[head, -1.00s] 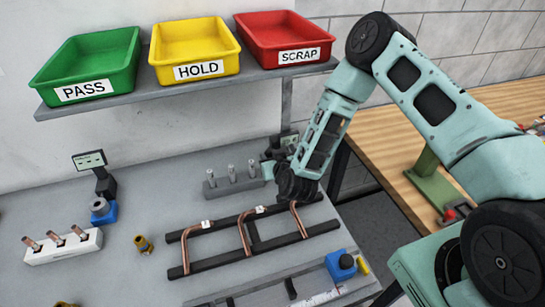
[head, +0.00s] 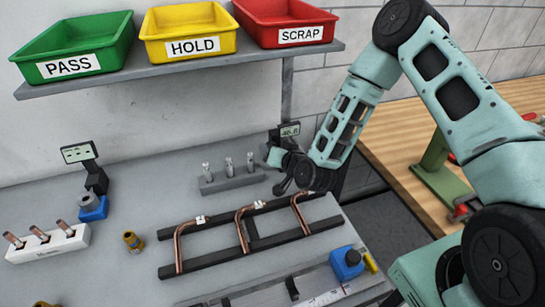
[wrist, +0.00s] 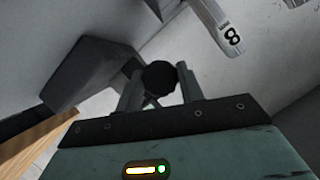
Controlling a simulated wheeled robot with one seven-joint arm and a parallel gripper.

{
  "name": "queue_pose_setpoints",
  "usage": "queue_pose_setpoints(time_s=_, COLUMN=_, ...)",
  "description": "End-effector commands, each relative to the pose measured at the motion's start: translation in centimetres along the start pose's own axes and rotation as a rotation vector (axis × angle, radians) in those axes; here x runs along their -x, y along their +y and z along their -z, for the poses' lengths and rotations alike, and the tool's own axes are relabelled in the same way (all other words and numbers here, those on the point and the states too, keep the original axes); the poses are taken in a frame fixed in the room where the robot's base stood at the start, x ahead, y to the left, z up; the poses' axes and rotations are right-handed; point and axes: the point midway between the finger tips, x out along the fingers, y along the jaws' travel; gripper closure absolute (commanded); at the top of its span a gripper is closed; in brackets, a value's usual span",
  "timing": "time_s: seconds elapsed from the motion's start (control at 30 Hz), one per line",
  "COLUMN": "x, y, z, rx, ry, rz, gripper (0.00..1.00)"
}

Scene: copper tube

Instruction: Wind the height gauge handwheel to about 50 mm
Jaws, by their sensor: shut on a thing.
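The height gauge's small display (head: 289,130) stands at the back right of the bench, beside my wrist. Its digits seem to read about 46.8, but they are small. In the head view my wrist hides the handwheel and most of the gauge.
A grey block with upright pins (head: 231,183) stands left of my wrist. A black rack (head: 212,266) with bent copper tubes lies in front. A shelf (head: 180,68) with green, yellow and red trays is above. A wooden bench (head: 425,110) is at the right.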

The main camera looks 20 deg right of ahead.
Motion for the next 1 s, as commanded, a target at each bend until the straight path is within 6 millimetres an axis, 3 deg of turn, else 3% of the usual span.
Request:
queue_pose_setpoints(time_s=0.33, x=-0.03, y=0.20, z=-0.13, rx=-0.142, ry=0.000, rz=0.058, gripper=0.85)
queue_pose_setpoints(time_s=0.87, x=0.02, y=0.13, z=-0.01, rx=-0.167, ry=-0.001, rz=0.067, gripper=0.85)
queue_pose_setpoints(time_s=0.9, x=0.03, y=0.13, z=-0.01, rx=-0.167, ry=-0.001, rz=0.067, gripper=0.57)
queue_pose_setpoints(time_s=0.97, x=0.02, y=0.13, z=-0.01, rx=-0.167, ry=-0.001, rz=0.067, gripper=0.42)
queue_pose_setpoints(time_s=1.0, x=0.02, y=0.13, z=-0.01, rx=-0.167, ry=-0.001, rz=0.067, gripper=0.42)
